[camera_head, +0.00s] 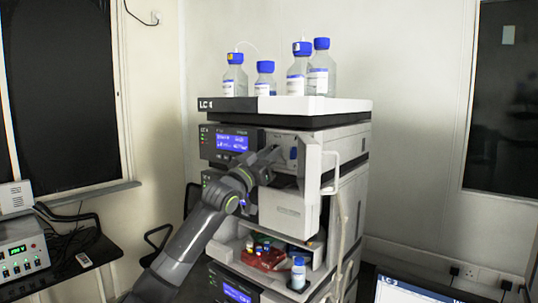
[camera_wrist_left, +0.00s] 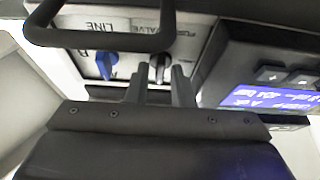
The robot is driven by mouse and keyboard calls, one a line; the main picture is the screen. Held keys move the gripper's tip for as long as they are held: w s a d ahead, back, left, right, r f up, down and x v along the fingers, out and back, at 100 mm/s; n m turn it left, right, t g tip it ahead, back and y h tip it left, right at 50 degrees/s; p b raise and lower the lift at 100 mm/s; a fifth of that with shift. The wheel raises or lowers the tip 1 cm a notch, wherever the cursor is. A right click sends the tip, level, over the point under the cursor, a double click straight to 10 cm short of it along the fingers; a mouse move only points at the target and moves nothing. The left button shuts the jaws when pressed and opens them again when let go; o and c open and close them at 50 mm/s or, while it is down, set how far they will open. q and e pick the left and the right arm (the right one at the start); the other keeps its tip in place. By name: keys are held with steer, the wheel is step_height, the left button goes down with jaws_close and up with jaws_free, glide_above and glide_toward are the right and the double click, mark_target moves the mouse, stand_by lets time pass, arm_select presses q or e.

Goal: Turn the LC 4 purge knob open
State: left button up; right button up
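The LC stack (camera_head: 285,105) stands in the middle of the head view, its label reading LC and what looks like a 4. My left arm reaches up to its front panel, with the left gripper (camera_head: 272,157) at the recessed valve panel. In the left wrist view, a dark knob (camera_wrist_left: 160,66) sits under the word VALVE. The left gripper's fingers (camera_wrist_left: 160,86) are apart, one on each side of this knob; contact is not clear. A blue knob (camera_wrist_left: 106,65) sits to its left, under LINE, and also shows in the head view (camera_head: 293,153). My right gripper is out of view.
An open white door (camera_head: 312,185) stands right of the knobs. A dark bar handle (camera_wrist_left: 100,40) crosses near the knobs in the wrist view. Bottles with blue caps (camera_head: 297,75) stand on top. A lit display (camera_head: 232,142) is left of the panel.

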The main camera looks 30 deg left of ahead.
arm_select(q)
jaws_close()
steer(key=shift+f+n+b, duration=0.15)
steer(key=shift+n+b, duration=0.35)
steer(key=shift+b, duration=0.35)
steer(key=n+y+b, duration=0.2)
steer(key=n+b, duration=0.1)
steer(key=n+g+y+b, duration=0.1)
steer(key=n+y+b, duration=0.1)
steer(key=n+b, duration=0.2)
steer(key=n+y+b, duration=0.2)
steer(key=n+b, duration=0.2)
steer(key=shift+s+d+g, duration=0.1)
steer(key=shift+d+g, duration=0.15)
steer(key=shift+g, duration=0.15)
steer(key=n+b, duration=0.1)
steer(key=n, duration=0.1)
steer(key=n+g+y+b, duration=0.1)
steer(key=n, duration=0.1)
steer(key=shift+n+g+b, duration=0.3)
steer(key=shift+b, duration=0.1)
steer(key=n+b, duration=0.1)
steer(key=n, duration=0.1)
steer(key=n+g+b, duration=0.1)
steer(key=n, duration=0.1)
steer(key=shift+r+g, duration=0.3)
steer(key=shift+r, duration=0.05)
steer(key=shift+n, duration=0.4)
